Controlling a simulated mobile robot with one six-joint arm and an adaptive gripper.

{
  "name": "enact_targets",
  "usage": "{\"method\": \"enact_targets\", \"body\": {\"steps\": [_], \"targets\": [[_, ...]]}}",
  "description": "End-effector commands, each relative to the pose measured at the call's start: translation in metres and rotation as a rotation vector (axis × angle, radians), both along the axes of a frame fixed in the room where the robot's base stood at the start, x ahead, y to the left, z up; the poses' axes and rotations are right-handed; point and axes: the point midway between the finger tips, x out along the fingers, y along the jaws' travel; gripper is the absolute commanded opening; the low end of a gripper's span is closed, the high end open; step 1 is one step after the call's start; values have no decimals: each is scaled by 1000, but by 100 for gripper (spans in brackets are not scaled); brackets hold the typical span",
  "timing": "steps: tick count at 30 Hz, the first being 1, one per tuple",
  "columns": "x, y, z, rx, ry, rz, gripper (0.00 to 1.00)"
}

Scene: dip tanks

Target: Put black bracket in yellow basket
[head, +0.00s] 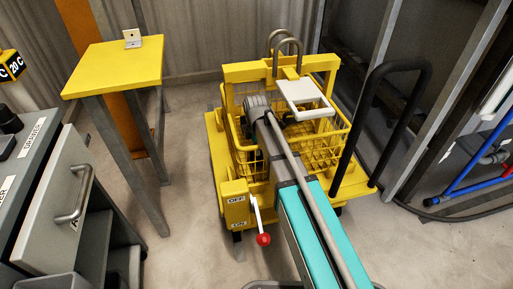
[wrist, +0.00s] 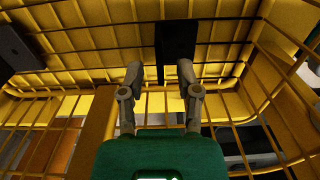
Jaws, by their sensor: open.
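The yellow basket (head: 243,162) is a wire basket on a yellow wheeled frame in the head view. My arm reaches over it, and its end hides part of the inside. In the wrist view the yellow basket's mesh and rails (wrist: 90,103) surround my gripper (wrist: 161,72). The gripper is open, with its two fingers apart. A flat black piece, seemingly the black bracket (wrist: 176,40), shows against the mesh between and beyond the fingertips, partly behind the right finger. Whether it touches the finger or the mesh I cannot tell.
A yellow-topped stand (head: 115,68) holds a small pale bracket (head: 132,39). A white plate (head: 305,98) and curved metal hooks (head: 287,45) sit above the basket. A red-knobbed lever (head: 262,238) and a black handle (head: 376,110) flank it. Another dark piece (wrist: 15,48) shows in the wrist view.

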Motion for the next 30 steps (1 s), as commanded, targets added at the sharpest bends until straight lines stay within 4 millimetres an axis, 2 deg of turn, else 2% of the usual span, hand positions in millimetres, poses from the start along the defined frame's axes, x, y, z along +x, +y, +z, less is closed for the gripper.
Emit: {"method": "enact_targets", "body": {"steps": [3,30], "targets": [[0,0,15,0,0,0,44],[1,0,88,0,0,-1,44]]}}
